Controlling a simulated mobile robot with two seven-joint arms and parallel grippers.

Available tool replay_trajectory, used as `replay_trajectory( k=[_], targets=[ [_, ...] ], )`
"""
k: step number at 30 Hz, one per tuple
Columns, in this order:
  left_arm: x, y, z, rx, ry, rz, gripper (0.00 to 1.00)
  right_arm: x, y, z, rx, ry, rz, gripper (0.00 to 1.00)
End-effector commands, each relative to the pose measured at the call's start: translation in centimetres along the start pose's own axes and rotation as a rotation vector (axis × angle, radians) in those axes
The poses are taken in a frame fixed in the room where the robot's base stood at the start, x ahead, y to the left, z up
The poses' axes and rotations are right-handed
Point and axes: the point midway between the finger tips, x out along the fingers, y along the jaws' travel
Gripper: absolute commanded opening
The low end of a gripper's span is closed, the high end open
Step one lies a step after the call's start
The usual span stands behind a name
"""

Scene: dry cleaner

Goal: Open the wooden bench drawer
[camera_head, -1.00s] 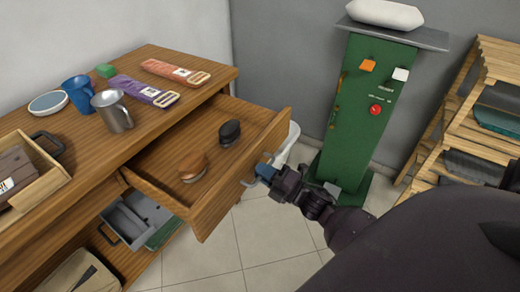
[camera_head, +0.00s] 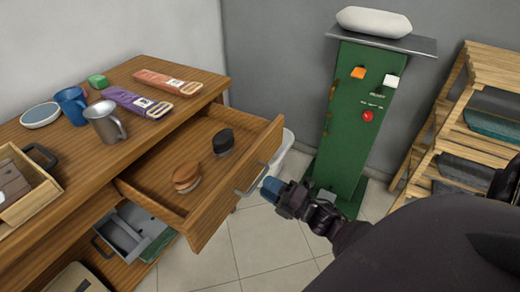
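The wooden bench (camera_head: 185,68) stands at the left, and its drawer (camera_head: 235,192) is pulled well out. A brown brush (camera_head: 186,177) and a black brush (camera_head: 223,141) lie inside the drawer. The metal handle (camera_head: 250,184) is on the drawer's front. My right gripper (camera_head: 270,188), with blue fingertips, is just right of the handle and appears apart from it. Its fingers are seen close together and hold nothing visible, but their gap cannot be made out. My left gripper is not in view.
On the bench top are a blue mug (camera_head: 71,105), a metal mug (camera_head: 105,122), a purple packet (camera_head: 138,101) and a wooden tray (camera_head: 28,207). A green machine (camera_head: 355,115) stands behind, with wooden shelves (camera_head: 455,125) at right. Tiled floor (camera_head: 265,240) is open below the gripper.

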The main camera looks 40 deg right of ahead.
Motion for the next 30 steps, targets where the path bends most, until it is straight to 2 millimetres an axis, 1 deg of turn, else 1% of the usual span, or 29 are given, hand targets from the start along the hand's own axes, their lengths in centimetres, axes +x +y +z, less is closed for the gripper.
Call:
replay_trajectory(
  k=[1,6,12,18,30],
  targets=[
    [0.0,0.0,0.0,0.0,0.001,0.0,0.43,-1.1,0.0,0.0,0.001,-0.003,-0.003,0.37],
    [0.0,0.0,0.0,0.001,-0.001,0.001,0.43,-4.1,0.0,0.0,0.002,-0.002,-0.001,0.37],
    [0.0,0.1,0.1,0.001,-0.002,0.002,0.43,-6.3,0.0,0.0,0.0,-0.002,-0.001,0.37],
    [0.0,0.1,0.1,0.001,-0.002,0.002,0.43,-7.0,0.1,0.0,0.0,0.0,0.001,0.37],
    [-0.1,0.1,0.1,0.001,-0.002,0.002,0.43,-7.0,0.0,0.0,0.001,-0.001,0.001,0.37]
  ],
)
